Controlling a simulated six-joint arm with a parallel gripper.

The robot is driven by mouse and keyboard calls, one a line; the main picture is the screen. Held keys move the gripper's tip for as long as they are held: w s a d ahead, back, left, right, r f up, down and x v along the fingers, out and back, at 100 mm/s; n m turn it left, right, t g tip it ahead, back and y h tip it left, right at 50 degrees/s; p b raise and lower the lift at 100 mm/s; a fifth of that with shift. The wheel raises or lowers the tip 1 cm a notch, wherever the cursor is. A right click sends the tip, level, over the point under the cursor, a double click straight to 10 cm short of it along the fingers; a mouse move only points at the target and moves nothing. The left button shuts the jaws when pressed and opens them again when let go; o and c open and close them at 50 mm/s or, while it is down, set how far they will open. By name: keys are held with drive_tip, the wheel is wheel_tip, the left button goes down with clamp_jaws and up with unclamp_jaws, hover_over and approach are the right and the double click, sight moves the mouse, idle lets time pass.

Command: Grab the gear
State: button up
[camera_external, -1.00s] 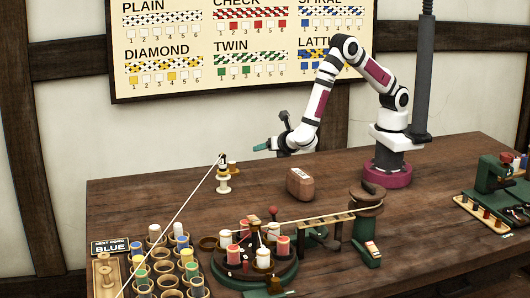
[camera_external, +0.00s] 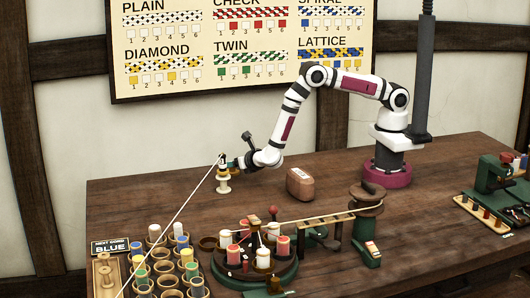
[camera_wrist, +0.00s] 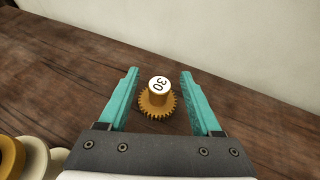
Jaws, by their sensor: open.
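The gear (camera_wrist: 156,109) is brass-coloured and toothed, with a raised hub topped by a white disc marked 30. In the wrist view it sits on the dark wooden table, between the two teal fingers of my gripper (camera_wrist: 160,73). The fingers are open, with a clear gap on each side of the gear. In the external view my gripper (camera_external: 236,163) is low over the table, right beside the black-and-cream post; the gear is mostly hidden there.
The cream post (camera_external: 223,181) with a taut white cord stands close to my gripper. A brown block (camera_external: 300,184) lies to the right. The round bobbin carrier (camera_external: 285,273) and a tray of coloured spools (camera_external: 170,292) are in front. The wall is behind.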

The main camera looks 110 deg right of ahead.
clamp_jaws()
idle(0.5)
